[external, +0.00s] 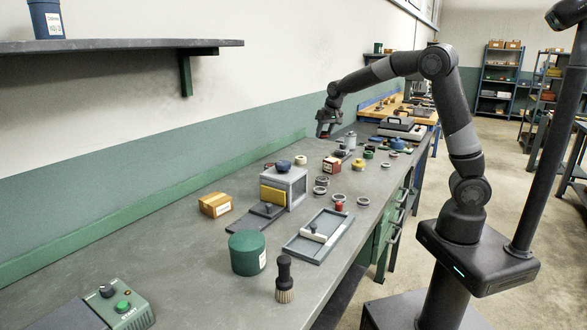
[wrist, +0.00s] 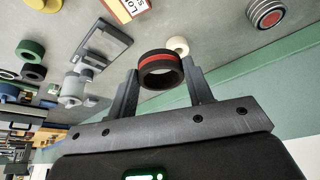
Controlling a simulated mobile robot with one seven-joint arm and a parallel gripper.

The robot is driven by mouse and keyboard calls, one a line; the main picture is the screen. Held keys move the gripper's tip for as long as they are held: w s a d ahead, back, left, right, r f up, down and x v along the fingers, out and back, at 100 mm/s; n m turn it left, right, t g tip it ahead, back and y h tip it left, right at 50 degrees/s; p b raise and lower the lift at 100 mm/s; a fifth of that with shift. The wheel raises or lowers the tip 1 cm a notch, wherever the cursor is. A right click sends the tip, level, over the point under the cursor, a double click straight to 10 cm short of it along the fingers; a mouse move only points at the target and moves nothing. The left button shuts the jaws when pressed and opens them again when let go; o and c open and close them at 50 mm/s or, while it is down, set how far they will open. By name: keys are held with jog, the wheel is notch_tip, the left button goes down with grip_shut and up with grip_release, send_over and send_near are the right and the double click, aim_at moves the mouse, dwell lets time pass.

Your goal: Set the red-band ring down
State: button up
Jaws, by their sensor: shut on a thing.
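The red-band ring (wrist: 158,61) is a dark ring with a red stripe around it. In the wrist view it sits between the two fingers of my gripper (wrist: 160,78), which are shut on it. In the external view my gripper (external: 325,124) hangs over the far part of the grey bench (external: 190,265), near the wall. The ring is too small to make out clearly there. It appears held above the bench, and I cannot tell how high.
A grey housing (external: 296,186) with a yellow panel, a shallow tray (external: 341,230), a green canister (external: 247,253) and a cardboard box (external: 215,204) stand on the nearer bench. Several small rings and parts lie in the middle. A white ring (wrist: 177,43) lies beyond the held ring.

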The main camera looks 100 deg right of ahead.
aim_at(327, 136)
jog(key=f, duration=0.4)
jog(key=shift+s+d+f, duration=0.15)
jog(key=shift+s+f, duration=0.1)
jog(key=shift+s, duration=0.15)
jog(key=shift+w+f, duration=0.2)
jog(key=shift+f, duration=0.15)
jog(key=w+a+f, duration=0.1)
jog(key=w+f, duration=0.1)
jog(key=w, duration=0.1)
jog(key=w+a+f, duration=0.1)
jog(key=w+f, duration=0.1)
jog(key=w, duration=0.2)
jog(key=w+a+f, duration=0.1)
jog(key=w+f, duration=0.2)
jog(key=w, duration=0.1)
jog(key=shift+f, duration=1.95)
jog(key=o, duration=1)
jog(key=shift+f, duration=0.15)
jog(key=shift+o, duration=0.2)
